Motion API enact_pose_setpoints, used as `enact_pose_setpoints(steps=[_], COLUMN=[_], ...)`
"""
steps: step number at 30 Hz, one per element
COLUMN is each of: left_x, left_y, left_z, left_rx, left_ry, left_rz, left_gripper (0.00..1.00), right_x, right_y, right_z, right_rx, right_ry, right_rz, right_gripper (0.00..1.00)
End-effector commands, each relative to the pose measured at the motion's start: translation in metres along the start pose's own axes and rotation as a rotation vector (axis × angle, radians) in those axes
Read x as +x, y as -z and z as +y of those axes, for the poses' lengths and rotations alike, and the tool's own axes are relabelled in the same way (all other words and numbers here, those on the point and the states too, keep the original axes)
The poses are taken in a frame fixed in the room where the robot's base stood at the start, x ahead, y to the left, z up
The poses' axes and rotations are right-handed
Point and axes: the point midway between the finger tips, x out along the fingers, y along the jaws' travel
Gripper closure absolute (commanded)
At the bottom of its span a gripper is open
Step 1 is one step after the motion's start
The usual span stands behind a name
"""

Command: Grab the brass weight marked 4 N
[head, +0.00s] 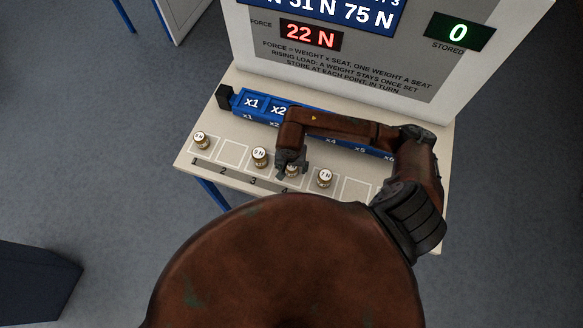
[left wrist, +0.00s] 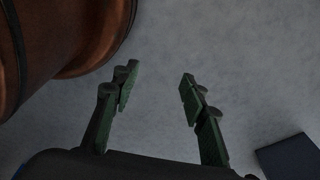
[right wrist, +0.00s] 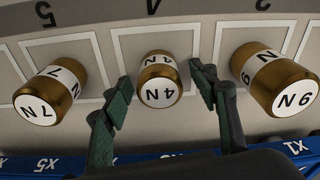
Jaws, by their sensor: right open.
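The brass weight marked 4 N (right wrist: 159,92) stands on its square between the fingers of my right gripper (right wrist: 164,84) in the right wrist view. The fingers are open, one on each side, with a visible gap to the brass. In the head view this weight (head: 292,171) is partly hidden under my right gripper (head: 289,165). My left gripper (left wrist: 157,88) is open and empty, over bare floor in the left wrist view.
The 7 N weight (right wrist: 48,95) and another brass weight (right wrist: 275,80) flank the 4 N one closely. A further weight (head: 201,140) stands at square 1. The blue beam (head: 262,107) with its seats runs behind. The display panel (head: 340,50) reads 22 N.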

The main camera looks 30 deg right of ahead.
Motion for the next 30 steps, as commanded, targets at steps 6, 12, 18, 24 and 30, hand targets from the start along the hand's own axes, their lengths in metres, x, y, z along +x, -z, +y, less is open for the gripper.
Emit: enact_pose_setpoints(steps=[6,12,18,24,30], left_x=[0.0,0.0,-0.001,0.0,0.0], left_y=[0.003,-0.011,-0.017,-0.013,-0.009], left_z=[0.0,0.001,0.002,0.002,0.001], left_rx=[0.0,-0.003,-0.004,-0.003,-0.002], left_ry=[0.0,-0.001,-0.002,-0.001,-0.001], left_rz=[0.005,-0.013,-0.02,-0.017,-0.011], left_gripper=[0.6,0.6,0.6,0.6,0.6], right_x=[0.0,-0.001,-0.001,-0.001,-0.001], right_y=[0.0,0.0,0.0,0.0,0.0], right_z=[0.0,0.0,0.0,0.0,-0.001], right_rx=[-0.001,-0.001,0.0,0.0,0.0], right_ry=[0.001,0.001,0.001,0.001,0.002], right_rz=[0.001,0.001,0.001,0.001,0.001], right_gripper=[0.51,0.65,0.78,0.92,1.0])
